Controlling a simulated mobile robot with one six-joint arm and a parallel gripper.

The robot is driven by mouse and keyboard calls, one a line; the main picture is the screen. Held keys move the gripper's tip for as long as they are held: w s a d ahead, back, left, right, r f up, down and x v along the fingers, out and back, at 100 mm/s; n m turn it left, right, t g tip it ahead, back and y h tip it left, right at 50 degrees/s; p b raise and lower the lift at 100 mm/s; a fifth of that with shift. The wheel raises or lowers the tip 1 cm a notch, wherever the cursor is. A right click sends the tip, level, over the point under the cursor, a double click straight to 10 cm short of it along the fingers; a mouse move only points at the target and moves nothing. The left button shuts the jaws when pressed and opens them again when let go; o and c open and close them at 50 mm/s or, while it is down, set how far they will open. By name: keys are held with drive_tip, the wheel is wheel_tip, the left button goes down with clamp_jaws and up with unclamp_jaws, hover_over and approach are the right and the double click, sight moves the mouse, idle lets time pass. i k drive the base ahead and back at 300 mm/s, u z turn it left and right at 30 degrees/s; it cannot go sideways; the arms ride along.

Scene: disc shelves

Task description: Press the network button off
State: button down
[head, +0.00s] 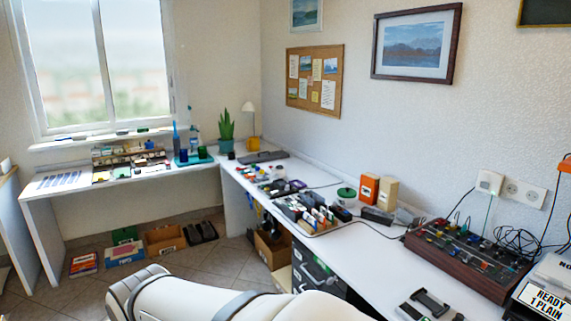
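No button that I can read as the network button shows in the head view. At the right edge, a pale machine (548,277) carries a display sign (542,299) reading "READY 1 PLAIN". A label beginning "NO" beside it is cut off by the picture edge. A white wall box (489,182) with a small indicator sits above the desk, but I cannot tell whether it is a button. My white arm crosses the bottom middle. My gripper is not in view.
A brown mixer-like console (467,262) with cables stands on the long white desk (350,262) beside the machine. A dark-and-grey device (430,305) lies at the front edge. Crates and boxes (165,240) stand on the floor under the window desk. Tiled floor is open in the middle.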

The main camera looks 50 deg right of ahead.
sight(483, 184)
drive_tip(key=z, duration=0.05)
drive_tip(key=i, duration=0.3)
drive_tip(key=z, duration=2.85)
drive_tip(key=i, duration=1.5)
